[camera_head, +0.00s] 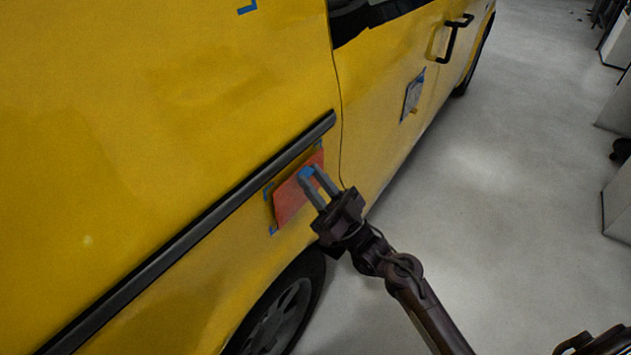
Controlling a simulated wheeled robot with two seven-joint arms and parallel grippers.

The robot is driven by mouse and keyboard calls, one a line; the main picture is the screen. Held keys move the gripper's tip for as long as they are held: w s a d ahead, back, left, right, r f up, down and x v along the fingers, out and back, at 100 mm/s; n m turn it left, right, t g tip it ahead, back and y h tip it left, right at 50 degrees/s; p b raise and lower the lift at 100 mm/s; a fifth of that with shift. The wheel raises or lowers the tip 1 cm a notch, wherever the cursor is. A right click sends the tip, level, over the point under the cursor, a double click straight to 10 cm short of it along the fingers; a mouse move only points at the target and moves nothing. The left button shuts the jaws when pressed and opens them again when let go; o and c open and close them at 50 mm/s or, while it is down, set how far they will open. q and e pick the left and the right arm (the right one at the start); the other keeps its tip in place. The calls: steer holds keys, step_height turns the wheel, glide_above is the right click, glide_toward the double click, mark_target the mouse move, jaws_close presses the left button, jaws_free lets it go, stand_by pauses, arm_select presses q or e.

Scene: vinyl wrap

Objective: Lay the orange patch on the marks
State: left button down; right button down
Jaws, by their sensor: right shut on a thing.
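The orange patch (291,196) is a flat red-orange sheet at the yellow van's side, below the black trim strip. It lies within the blue corner marks (268,190), with one mark at its upper left, one at its lower left and one near its top right. I cannot tell whether its whole face touches the panel. My right gripper (308,178) is shut on the patch at a blue tab near its upper right edge. The fingers cover part of the patch. My left gripper is not in view.
The yellow van (160,110) fills the left side. Its black trim strip (200,228) runs above the patch and a wheel (282,318) is below. A grey-blue patch (412,95) is on the door further back. The grey floor (480,200) to the right is open.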

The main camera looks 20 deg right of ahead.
steer(key=shift+f, duration=0.1)
steer(key=shift+w+a+b, duration=0.3)
steer(key=shift+w+a, duration=0.1)
stand_by(0.8)
stand_by(0.9)
steer(key=c, duration=1.1)
jaws_free()
steer(key=shift+w, duration=0.1)
